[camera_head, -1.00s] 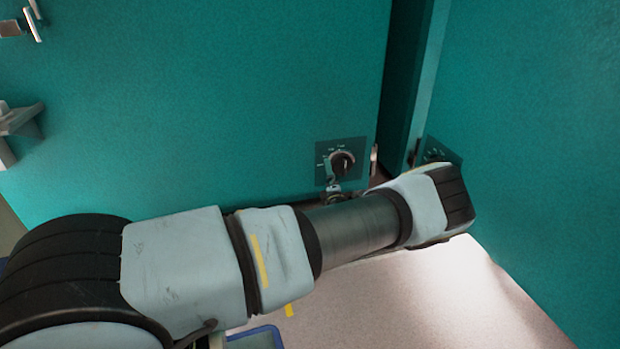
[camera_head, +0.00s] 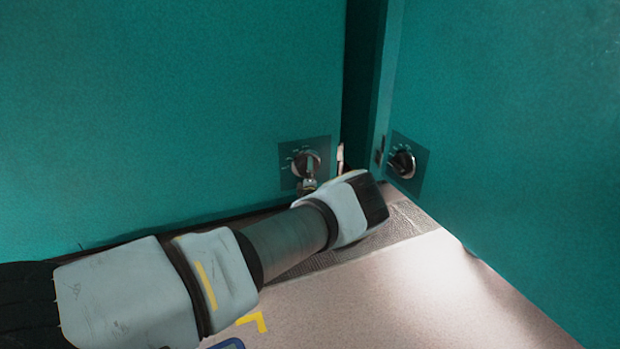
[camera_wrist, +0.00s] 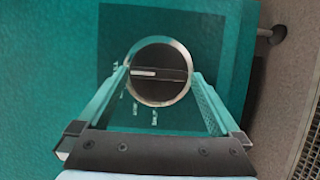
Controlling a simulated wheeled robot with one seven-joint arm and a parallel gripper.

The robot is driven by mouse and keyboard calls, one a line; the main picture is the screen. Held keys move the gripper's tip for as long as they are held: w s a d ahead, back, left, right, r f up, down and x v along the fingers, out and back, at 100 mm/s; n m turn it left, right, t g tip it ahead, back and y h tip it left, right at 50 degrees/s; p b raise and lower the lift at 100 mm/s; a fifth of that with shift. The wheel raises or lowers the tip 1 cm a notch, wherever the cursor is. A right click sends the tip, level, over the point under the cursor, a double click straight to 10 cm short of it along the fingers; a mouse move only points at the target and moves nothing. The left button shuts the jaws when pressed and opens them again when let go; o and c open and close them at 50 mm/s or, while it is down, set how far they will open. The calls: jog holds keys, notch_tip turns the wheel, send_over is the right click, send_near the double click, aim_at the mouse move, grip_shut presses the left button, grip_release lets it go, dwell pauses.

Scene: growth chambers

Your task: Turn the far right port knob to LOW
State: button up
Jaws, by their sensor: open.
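In the wrist view a round black knob (camera_wrist: 160,58) with a silver rim sits on a dark square plate (camera_wrist: 225,55). Its white pointer mark points left in the picture. Small labels to its left and below are too blurred to read. My gripper (camera_wrist: 160,80) is open, with a finger at either side of the knob's lower part; contact cannot be told. The head view shows a left port knob (camera_head: 306,163) and a far right port knob (camera_head: 402,163) on separate teal walls. My arm's end lies below and between them, and my gripper is mostly hidden there.
A dark gap with a narrow teal edge (camera_head: 380,90) separates the left wall (camera_head: 170,110) from the right wall (camera_head: 510,120). The pale floor (camera_head: 410,290) is open at the front. A small rod with a round end (camera_wrist: 278,34) is near the plate in the wrist view.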

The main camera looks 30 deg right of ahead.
jog(key=shift+w+d, duration=0.1)
jog(key=shift+w, duration=0.1)
jog(key=c, duration=1.1)
